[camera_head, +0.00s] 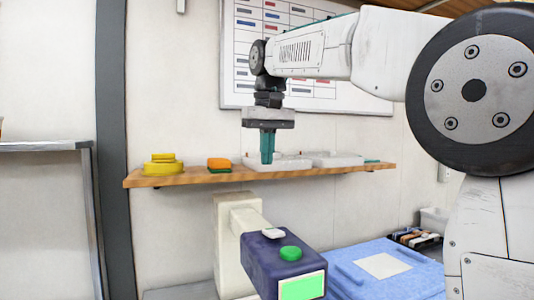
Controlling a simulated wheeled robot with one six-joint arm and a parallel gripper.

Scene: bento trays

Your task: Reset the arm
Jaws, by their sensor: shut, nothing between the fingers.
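My gripper (267,158) points straight down at the end of my white arm, in front of the wooden shelf. Its teal fingers are shut together with nothing between them. The fingertips overlap the left part of a white tray (290,165) in the picture. I cannot tell how far the tips are from the tray.
The wooden shelf (200,178) also bears yellow items (163,167) and an orange and green item (219,163). Below stand a dark purple device with a green button (291,253) and a blue case (400,280). A whiteboard (238,75) hangs behind. A grey table (45,146) is at left.

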